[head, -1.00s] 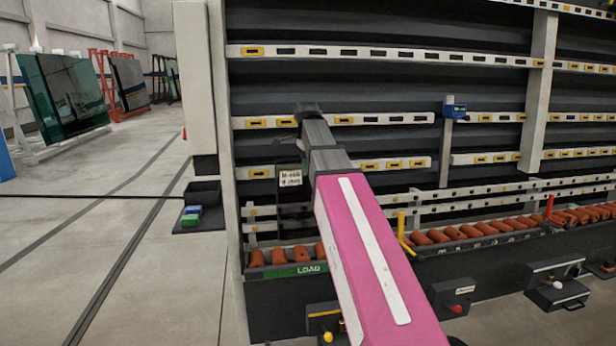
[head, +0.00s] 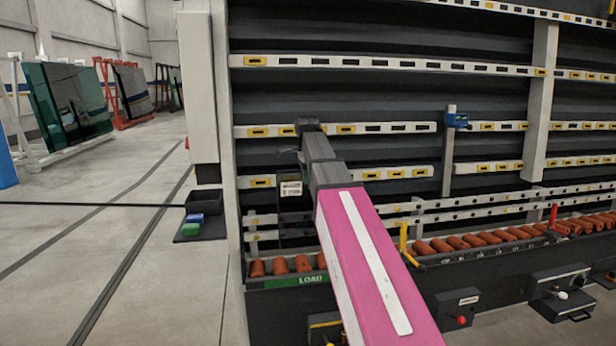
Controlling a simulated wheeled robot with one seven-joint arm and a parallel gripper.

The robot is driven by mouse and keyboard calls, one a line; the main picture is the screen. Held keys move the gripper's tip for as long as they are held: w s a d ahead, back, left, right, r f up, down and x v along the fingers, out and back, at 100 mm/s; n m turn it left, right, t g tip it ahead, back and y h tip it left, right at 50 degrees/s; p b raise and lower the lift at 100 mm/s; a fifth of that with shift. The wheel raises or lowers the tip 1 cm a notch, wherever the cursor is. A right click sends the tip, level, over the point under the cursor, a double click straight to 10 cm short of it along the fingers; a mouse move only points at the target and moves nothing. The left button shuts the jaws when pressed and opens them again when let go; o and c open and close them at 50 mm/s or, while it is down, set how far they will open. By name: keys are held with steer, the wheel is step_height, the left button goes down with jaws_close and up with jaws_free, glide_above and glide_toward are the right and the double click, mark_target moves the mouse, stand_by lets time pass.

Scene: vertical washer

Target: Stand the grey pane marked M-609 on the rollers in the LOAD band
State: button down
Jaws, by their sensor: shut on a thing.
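My gripper (head: 308,126) is at the far end of my pink arm, in front of the washer's left end. It is shut on the grey pane, which shows only as a dark, narrow piece beside and behind my arm. A white label (head: 291,188) marks the pane; its print is too blurred to read now. The LOAD band (head: 310,281) is a green strip on the front edge of the conveyor at lower left. Orange rollers (head: 280,266) lie just above it. The pane's lower edge seems to be near roller height; contact cannot be told. My arm hides the pane's right side.
A pale upright post (head: 198,100) bounds the washer on the left. A yellow stop (head: 404,240) stands right of the LOAD rollers. Control boxes (head: 458,308) jut out below. Racked dark glass (head: 68,100) stands far left. The floor at left is mostly open.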

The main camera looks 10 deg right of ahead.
steer(key=w+f, duration=0.7)
steer(key=shift+f, duration=0.25)
stand_by(1.2)
steer(key=shift+w, duration=0.1)
steer(key=shift+f, duration=0.5)
stand_by(0.8)
steer(key=c, duration=1.2)
jaws_free()
step_height(320, 180, up, 11)
steer(key=shift+w+f, duration=0.15)
steer(key=shift+w, duration=0.05)
